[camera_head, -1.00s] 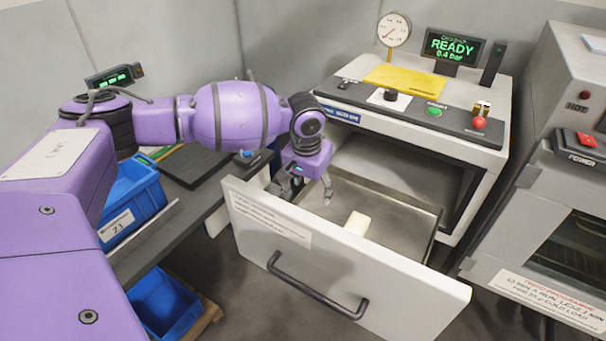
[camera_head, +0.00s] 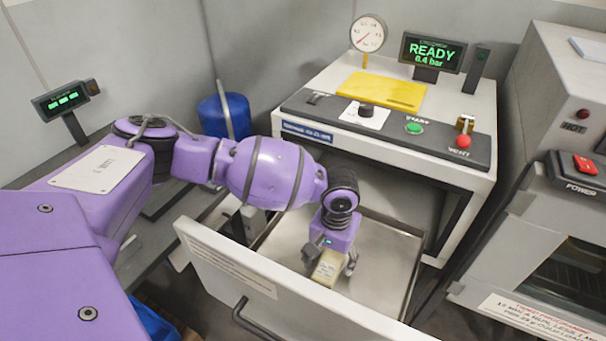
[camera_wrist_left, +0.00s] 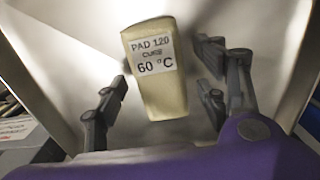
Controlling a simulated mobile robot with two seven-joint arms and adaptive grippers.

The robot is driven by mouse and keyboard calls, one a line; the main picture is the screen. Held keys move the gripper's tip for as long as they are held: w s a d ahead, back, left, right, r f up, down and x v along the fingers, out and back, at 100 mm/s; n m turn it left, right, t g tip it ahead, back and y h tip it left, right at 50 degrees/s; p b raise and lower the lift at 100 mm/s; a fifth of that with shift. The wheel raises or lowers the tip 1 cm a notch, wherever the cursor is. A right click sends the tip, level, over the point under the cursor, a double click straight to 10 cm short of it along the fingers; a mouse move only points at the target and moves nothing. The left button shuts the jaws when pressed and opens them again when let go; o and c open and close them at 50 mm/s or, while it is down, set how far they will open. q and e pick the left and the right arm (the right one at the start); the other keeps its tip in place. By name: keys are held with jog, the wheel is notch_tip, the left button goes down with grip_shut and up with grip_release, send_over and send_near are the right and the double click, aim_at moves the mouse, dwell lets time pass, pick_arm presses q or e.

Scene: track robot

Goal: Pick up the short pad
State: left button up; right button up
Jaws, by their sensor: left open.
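The short pad (camera_head: 327,268) is a pale cream block standing in the open drawer (camera_head: 385,262). In the left wrist view the pad (camera_wrist_left: 158,92) carries a label reading "PAD 120 CURE 60 °C". My left gripper (camera_head: 330,262) is down inside the drawer, right at the pad. In the left wrist view its fingers (camera_wrist_left: 160,98) are open, one on each side of the pad, with gaps visible. My right gripper is not in view.
The drawer's front panel (camera_head: 270,285) rises in front of my left gripper. The white machine (camera_head: 400,145) with a yellow plate (camera_head: 382,92) and a display reading "READY 0.4 bar" (camera_head: 432,55) stands behind. An oven-like unit (camera_head: 545,225) is at the right. A blue drum (camera_head: 224,116) stands at the back.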

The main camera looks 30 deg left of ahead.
pick_arm(q)
jog(key=shift+f, duration=0.5)
jog(key=shift+w, duration=0.1)
jog(key=c, duration=1.2)
jog(key=shift+r, duration=0.1)
jog(key=shift+c, duration=0.2)
